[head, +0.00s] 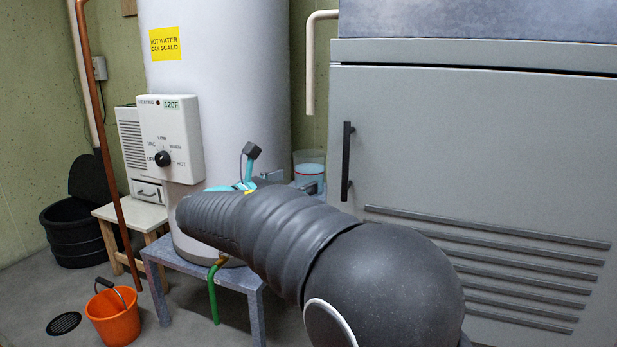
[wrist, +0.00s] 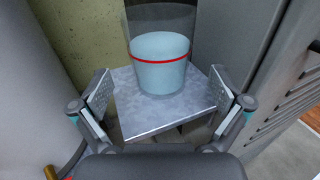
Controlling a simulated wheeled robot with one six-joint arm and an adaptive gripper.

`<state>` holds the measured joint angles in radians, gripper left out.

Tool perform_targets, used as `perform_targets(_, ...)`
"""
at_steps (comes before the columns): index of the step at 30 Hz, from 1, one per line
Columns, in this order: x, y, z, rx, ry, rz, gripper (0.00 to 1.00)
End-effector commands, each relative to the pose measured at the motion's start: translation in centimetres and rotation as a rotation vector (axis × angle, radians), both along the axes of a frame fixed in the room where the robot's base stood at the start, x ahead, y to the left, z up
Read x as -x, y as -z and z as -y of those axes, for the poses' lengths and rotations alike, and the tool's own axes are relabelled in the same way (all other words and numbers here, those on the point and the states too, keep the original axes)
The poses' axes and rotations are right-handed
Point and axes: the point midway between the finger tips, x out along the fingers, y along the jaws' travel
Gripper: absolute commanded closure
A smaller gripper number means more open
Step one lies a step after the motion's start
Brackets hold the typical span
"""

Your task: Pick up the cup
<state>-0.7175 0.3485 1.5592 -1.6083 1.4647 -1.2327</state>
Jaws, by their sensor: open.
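The cup (wrist: 160,66) is a clear, tall vessel with pale blue contents and a red line around it. In the wrist view it stands upright on a small grey stand (wrist: 140,122), near its back. The cup also shows in the head view (head: 309,160), behind my arm, with its lower part hidden. My gripper (wrist: 162,95) is open and empty. Its two fingers are spread to the left and right, in front of the cup and apart from it. In the head view my arm hides most of the gripper.
The white water heater (head: 215,80) stands close on the left, and the grey cabinet (head: 480,150) with a black handle (head: 347,160) close on the right. The gap between them is narrow. An orange bucket (head: 113,316) and a black bin (head: 72,235) are at lower left.

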Motion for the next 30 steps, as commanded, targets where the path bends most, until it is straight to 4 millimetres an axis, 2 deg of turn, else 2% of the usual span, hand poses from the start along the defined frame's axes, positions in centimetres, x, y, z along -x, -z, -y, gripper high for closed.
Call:
perform_targets(9, -3.1, -0.3, 2.8, -0.001, 0.003, 0.001, 0.00)
perform_targets(17, -3.4, -0.3, 3.0, -0.001, 0.000, 0.001, 0.00)
perform_targets(20, -3.4, -0.3, 3.0, -0.001, 0.000, 0.001, 0.22)
perform_targets(24, -3.4, -0.3, 3.0, -0.001, 0.000, 0.001, 0.57)
perform_targets(26, -3.4, -0.3, 3.0, -0.001, 0.000, 0.001, 0.71)
perform_targets(30, -3.4, -0.4, 3.0, -0.001, 0.000, 0.001, 0.72)
